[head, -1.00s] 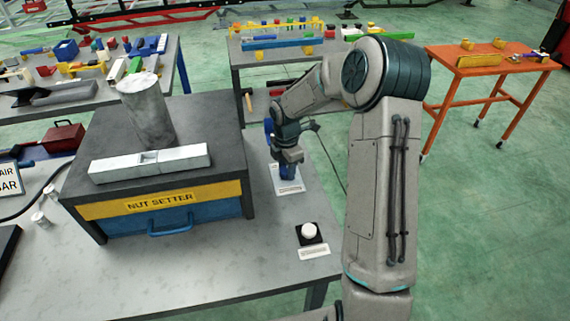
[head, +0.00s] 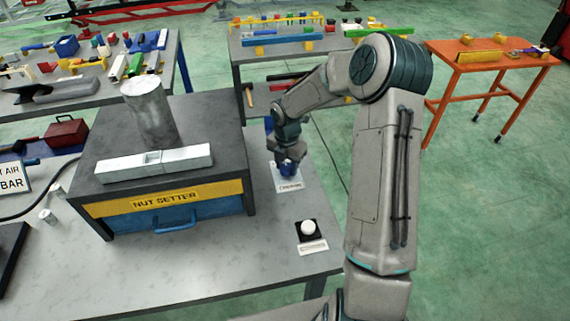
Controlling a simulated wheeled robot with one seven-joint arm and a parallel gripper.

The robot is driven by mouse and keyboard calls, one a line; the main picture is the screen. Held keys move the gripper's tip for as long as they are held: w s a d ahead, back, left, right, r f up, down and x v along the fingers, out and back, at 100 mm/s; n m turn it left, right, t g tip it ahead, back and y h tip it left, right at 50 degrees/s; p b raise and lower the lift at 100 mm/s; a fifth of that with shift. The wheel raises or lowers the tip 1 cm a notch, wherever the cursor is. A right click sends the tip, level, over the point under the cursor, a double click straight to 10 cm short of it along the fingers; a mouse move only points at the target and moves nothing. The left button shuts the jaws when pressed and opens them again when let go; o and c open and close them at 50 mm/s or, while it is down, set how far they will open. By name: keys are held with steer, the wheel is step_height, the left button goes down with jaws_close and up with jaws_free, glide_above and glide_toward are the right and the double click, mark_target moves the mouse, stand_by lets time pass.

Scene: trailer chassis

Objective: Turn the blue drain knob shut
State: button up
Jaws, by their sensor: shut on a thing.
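The blue drain knob (head: 287,170) stands at the right side of the grey workbench, just behind a small white label plate (head: 289,187). My gripper (head: 289,164) reaches down onto it from above and is shut on it. The fingers and wrist hide much of the knob, so I cannot tell its exact turn angle.
The nut setter box (head: 230,219) stands left of the knob, with a grey cylinder (head: 149,112) and a pale bar (head: 190,158) on top. A white button (head: 308,227) sits in front of the knob. Other tables stand behind.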

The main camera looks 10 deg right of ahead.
mark_target(286, 167)
steer(key=shift+w, duration=0.1)
steer(key=o, duration=1)
steer(key=shift+c, duration=0.2)
step_height(286, 167, up, 14)
steer(key=b, duration=0.1)
steer(key=s+r+m+t, duration=0.1)
steer(key=s+r+m, duration=0.3)
steer(key=s+m, duration=0.9)
steer(key=s+r+m+t, duration=0.2)
steer(key=s+r+m, duration=0.1)
steer(key=s+m, duration=1.1)
steer(key=shift+s+a+r+t, duration=0.2)
steer(key=shift+s+r+t, duration=0.15)
steer(key=shift+s, duration=0.25)
